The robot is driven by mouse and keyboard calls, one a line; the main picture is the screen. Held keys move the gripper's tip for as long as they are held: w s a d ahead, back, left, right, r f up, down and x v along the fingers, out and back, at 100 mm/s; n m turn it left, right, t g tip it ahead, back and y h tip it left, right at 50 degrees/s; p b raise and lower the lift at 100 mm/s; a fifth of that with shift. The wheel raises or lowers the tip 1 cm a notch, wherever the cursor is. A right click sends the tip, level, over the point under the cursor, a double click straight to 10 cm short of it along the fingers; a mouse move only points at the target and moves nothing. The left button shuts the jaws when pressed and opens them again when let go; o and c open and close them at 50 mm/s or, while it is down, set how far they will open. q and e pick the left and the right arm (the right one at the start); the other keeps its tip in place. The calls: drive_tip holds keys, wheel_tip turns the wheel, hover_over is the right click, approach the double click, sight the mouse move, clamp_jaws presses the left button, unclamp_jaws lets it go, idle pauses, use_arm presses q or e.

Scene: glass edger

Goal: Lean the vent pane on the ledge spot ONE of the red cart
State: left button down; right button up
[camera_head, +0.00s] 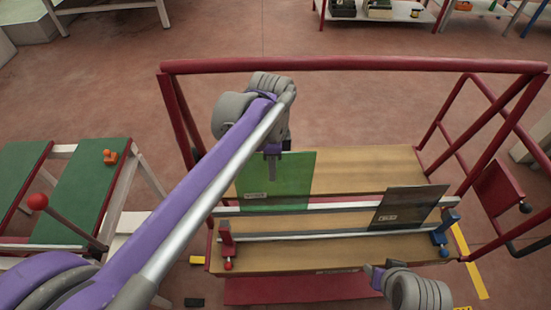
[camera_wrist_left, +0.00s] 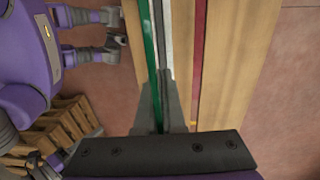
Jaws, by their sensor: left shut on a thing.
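A green glass pane (camera_head: 290,178) with a small label stands nearly upright over the left part of the red cart (camera_head: 350,65). I cannot read the label. My left gripper (camera_head: 272,156) is shut on the pane's top edge; the left wrist view shows the pane (camera_wrist_left: 150,50) edge-on between the fingers. The pane's lower edge is close to the white ledge rail (camera_head: 335,206); I cannot tell whether it touches. A dark pane (camera_head: 412,202) leans at the right of the ledge. My right arm shows at the bottom right, its fingertips unclear.
A red clamp (camera_head: 227,238) stands at the ledge's left end and a blue one (camera_head: 446,228) at its right. The ledge between the panes is clear. A green-topped table (camera_head: 85,190) with an orange object (camera_head: 111,156) stands at left.

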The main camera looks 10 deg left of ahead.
use_arm(q)
drive_tip(key=shift+s+r, duration=0.1)
drive_tip(key=shift+s, duration=0.15)
drive_tip(key=shift+f, duration=0.5)
drive_tip(key=b, duration=0.4)
approach(273, 209)
drive_tip(key=shift+s+f+b, duration=0.15)
drive_tip(key=shift+f+b, duration=1.25)
drive_tip(key=shift+f, duration=0.6)
drive_tip(key=shift+s+f+b, duration=0.15)
drive_tip(key=shift+f+b, duration=1.2)
drive_tip(key=shift+f, duration=0.7)
drive_tip(key=shift+f+b, duration=0.3)
drive_tip(key=shift+f, duration=0.3)
drive_tip(key=c, duration=0.9)
unclamp_jaws()
drive_tip(key=shift+c, duration=0.2)
drive_tip(key=shift+r, duration=0.1)
